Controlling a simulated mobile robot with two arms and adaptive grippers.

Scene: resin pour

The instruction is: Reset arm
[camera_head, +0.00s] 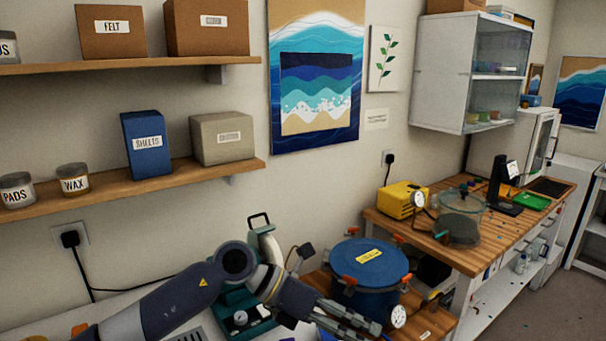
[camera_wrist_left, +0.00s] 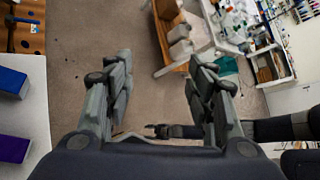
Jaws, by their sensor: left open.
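My left arm comes in from the lower left in the head view. Its left gripper (camera_head: 352,318) is in front of the blue pressure pot, in the lower middle. In the left wrist view the two grey fingers of the left gripper (camera_wrist_left: 160,82) stand wide apart, with only floor between them and nothing held. A dark arm part of mine crosses behind the fingers in that view.
The blue lidded pot (camera_head: 368,262) with orange clamps stands close to the left gripper. A teal case (camera_head: 238,310) lies behind the arm. A wooden bench (camera_head: 425,232) at right holds a yellow pump (camera_head: 402,199) and a clear chamber (camera_head: 460,222). Open floor (camera_wrist_left: 100,35) shows in the left wrist view.

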